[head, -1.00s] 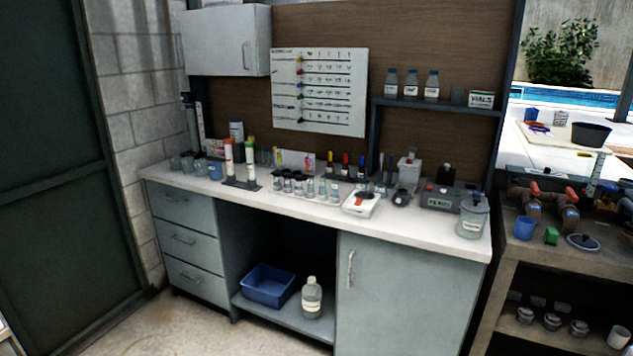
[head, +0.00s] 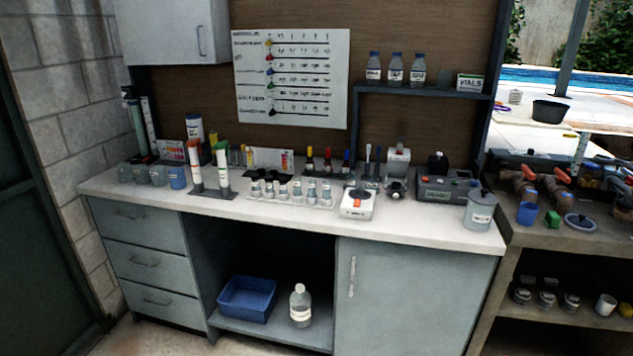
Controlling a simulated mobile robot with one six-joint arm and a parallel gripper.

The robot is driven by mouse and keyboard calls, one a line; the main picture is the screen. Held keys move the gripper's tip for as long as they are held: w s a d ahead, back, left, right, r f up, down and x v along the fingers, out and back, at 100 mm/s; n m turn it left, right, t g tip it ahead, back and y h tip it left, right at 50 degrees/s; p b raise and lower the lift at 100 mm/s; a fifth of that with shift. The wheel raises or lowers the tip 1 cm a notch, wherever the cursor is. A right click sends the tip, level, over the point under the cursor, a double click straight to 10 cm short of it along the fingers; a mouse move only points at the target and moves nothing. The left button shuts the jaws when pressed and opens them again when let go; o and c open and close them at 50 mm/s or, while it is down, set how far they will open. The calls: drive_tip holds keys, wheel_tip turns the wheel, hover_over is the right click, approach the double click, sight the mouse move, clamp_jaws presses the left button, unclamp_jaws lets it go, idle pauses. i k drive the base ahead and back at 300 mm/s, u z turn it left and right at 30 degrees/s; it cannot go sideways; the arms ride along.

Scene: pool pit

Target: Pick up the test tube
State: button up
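Two upright white tubes stand in dark bases on the white counter, left of its middle: an orange-capped tube (head: 195,168) and a green-capped tube (head: 222,172). Several small slim tubes (head: 243,156) stand close together just behind and to the right of them. Several small capped vials (head: 298,191) stand in a clear rack nearer the middle. I cannot tell which of these is the test tube. My gripper is not in view.
The counter (head: 420,228) also holds clear cups and a blue cup (head: 177,177) at left, a white device (head: 358,203), a grey meter (head: 446,188) and a lidded jar (head: 480,211). Below are a blue bin (head: 247,298) and a bottle (head: 300,306). Floor shows at lower left.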

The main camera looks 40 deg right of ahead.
sight(297, 181)
drive_tip(key=z, duration=0.55)
drive_tip(key=i, duration=0.55)
drive_tip(key=z, duration=0.6)
drive_tip(key=i, duration=0.55)
drive_tip(key=z, duration=0.25)
